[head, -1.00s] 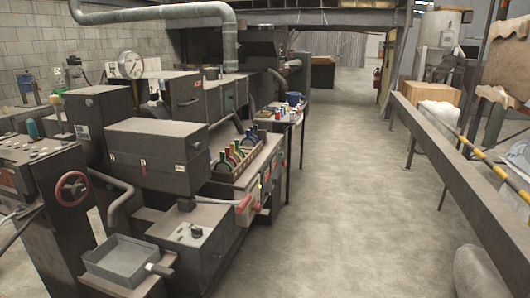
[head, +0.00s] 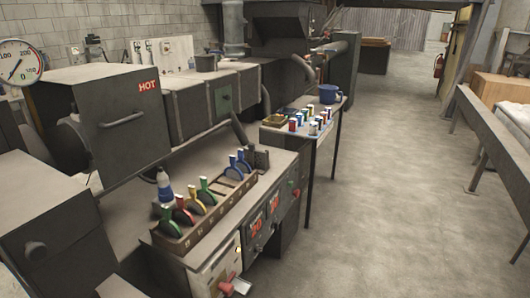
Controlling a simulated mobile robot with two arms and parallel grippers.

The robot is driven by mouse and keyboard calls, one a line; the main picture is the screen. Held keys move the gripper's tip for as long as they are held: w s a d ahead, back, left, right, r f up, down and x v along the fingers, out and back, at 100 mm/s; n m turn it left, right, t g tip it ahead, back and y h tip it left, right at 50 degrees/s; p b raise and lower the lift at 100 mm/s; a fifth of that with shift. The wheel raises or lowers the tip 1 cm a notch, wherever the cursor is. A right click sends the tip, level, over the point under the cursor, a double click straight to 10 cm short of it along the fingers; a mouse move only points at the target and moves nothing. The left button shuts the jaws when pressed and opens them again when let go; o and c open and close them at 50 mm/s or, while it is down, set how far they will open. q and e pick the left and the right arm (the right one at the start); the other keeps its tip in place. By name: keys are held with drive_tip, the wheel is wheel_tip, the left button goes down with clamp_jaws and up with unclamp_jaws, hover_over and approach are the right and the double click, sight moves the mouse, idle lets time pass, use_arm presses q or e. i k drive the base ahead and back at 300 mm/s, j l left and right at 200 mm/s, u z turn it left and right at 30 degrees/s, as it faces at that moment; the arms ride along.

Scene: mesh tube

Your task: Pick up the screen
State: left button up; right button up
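No part of my grippers shows in the head view. A rack (head: 190,238) sits on the bench beside the machines, with several upright, paddle-like pieces in it. Green (head: 168,222), red (head: 182,211), yellow (head: 196,206) and another green (head: 207,192) piece stand in its near part. Blue pieces (head: 235,167) stand at its far end, with empty slots between. These may be the screens; I cannot tell which one the task means, and no mesh can be made out.
A blue-and-white bottle (head: 164,186) stands behind the rack. A side table (head: 322,142) holds small coloured containers and a blue mug (head: 329,93). Dark machines fill the left. The concrete floor (head: 390,200) is clear on the right, up to a long metal beam (head: 487,128).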

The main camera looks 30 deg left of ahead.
sight(243, 166)
drive_tip(key=i+l+u, duration=0.15)
drive_tip(key=i+u, duration=0.35)
drive_tip(key=i+l+u, duration=0.5)
drive_tip(key=i, duration=0.15)
drive_tip(key=i+l+u, duration=0.5)
